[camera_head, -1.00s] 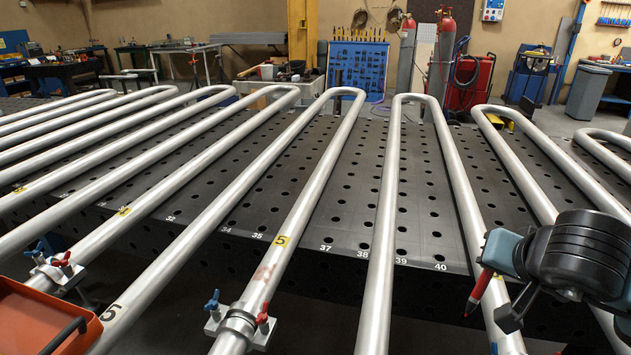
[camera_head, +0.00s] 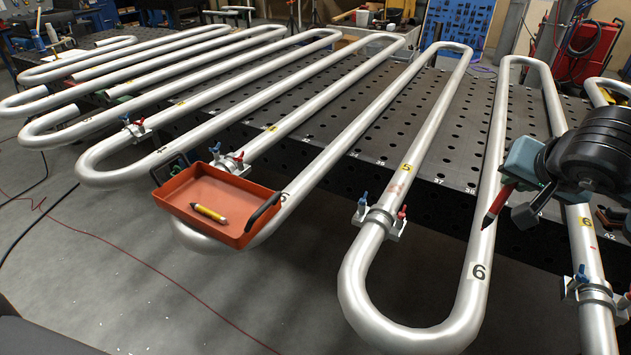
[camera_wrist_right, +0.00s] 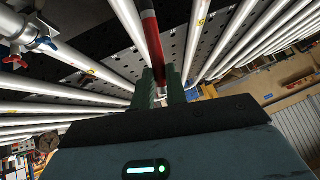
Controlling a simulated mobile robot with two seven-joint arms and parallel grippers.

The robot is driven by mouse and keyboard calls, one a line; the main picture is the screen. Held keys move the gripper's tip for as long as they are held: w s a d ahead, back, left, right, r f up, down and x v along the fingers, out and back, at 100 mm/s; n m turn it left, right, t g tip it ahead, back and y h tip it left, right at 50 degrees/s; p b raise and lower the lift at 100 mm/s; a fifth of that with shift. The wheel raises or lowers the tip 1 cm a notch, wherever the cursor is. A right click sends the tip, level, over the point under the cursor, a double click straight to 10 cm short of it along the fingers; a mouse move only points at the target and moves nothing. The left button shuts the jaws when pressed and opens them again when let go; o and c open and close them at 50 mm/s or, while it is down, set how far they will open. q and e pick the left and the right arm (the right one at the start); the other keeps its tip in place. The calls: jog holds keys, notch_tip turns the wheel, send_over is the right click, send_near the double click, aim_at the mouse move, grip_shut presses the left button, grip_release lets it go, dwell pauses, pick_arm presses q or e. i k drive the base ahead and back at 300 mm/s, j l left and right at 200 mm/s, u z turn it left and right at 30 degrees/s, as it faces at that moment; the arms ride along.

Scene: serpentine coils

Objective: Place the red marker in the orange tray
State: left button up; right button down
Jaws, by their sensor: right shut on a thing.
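The red marker (camera_head: 495,206) is held tilted, tip down, by my right gripper (camera_head: 512,192) at the right of the head view. In the right wrist view the red marker (camera_wrist_right: 152,40) stands between the fingers of my right gripper (camera_wrist_right: 168,80), which are shut on it. The orange tray (camera_head: 183,205) is left of centre in the head view, well to the left of the marker and apart from it. The tray has dark handles, and a yellow pencil-like item (camera_head: 209,213) lies in it. My left gripper is not in view.
Silver serpentine pipes (camera_head: 372,285) run across a dark perforated table (camera_head: 395,150), with gaps between them. Clamps with red and blue levers (camera_head: 380,216) stick up from some pipes. Grey floor (camera_head: 110,265) shows below the tray. A red cable lies on it.

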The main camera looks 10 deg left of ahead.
aim_at(216, 201)
jog(key=k+j+u, duration=0.2)
jog(key=j, duration=0.25)
jog(key=j+u, duration=0.2)
jog(key=j, duration=0.25)
jog(key=j+u, duration=0.2)
jog(key=j, duration=0.3)
jog(key=k, duration=0.05)
